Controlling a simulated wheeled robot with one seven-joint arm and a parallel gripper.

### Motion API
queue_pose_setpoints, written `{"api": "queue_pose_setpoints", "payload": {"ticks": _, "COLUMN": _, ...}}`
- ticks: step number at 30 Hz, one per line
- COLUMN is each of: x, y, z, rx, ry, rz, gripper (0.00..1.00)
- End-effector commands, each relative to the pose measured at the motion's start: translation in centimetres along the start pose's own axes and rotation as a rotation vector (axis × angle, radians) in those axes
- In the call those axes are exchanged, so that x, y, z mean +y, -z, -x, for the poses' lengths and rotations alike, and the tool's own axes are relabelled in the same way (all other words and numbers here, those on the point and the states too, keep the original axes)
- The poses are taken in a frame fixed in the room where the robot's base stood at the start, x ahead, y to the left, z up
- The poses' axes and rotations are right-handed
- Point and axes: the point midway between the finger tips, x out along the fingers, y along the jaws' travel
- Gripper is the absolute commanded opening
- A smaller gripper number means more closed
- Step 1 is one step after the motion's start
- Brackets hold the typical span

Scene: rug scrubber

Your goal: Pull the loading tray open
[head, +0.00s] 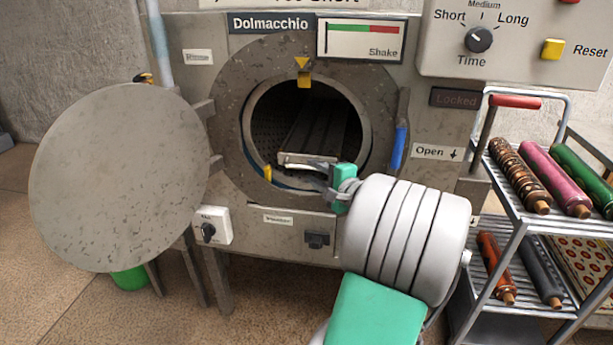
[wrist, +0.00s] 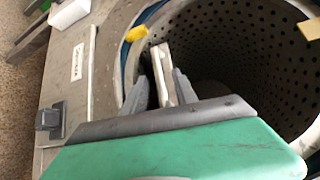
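The loading tray (head: 322,128) is a dark ribbed tray inside the round drum opening of the machine. Its pale front bar (head: 303,159) is at the mouth of the drum. My gripper (head: 322,172) is at the right end of this bar, reaching in from the lower right. In the wrist view the pale bar (wrist: 161,70) lies between the two grey fingers of my gripper (wrist: 163,80). The fingers look apart, with a dark gap on the left side of the bar. My green wrist hides the lower part of the opening there.
The round grey door (head: 120,178) stands open at the left. A blue-handled lever (head: 399,147) is right of the opening. A metal rack (head: 500,215) with colored rollers stands at the right. Floor is clear before the machine, left of my arm.

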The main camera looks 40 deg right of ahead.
Motion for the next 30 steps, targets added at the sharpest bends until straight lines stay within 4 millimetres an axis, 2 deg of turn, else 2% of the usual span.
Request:
{"api": "queue_pose_setpoints", "payload": {"ticks": 3, "x": 0.2, "y": -0.1, "z": -2.4, "rx": -0.004, "ry": -0.001, "rz": 0.002, "gripper": 0.34}}
{"api": "queue_pose_setpoints", "payload": {"ticks": 6, "x": 0.2, "y": -0.1, "z": -3.6, "rx": -0.002, "ry": -0.002, "rz": 0.003, "gripper": 0.34}}
{"api": "queue_pose_setpoints", "payload": {"ticks": 15, "x": 0.0, "y": -0.1, "z": -4.2, "rx": 0.001, "ry": -0.002, "rz": 0.003, "gripper": 0.34}}
{"api": "queue_pose_setpoints", "payload": {"ticks": 28, "x": 0.1, "y": -0.1, "z": -4.1, "rx": 0.000, "ry": -0.003, "rz": 0.004, "gripper": 0.00}}
{"api": "queue_pose_setpoints", "payload": {"ticks": 30, "x": 0.1, "y": -0.1, "z": -4.1, "rx": 0.000, "ry": -0.003, "rz": 0.004, "gripper": 0.00}}
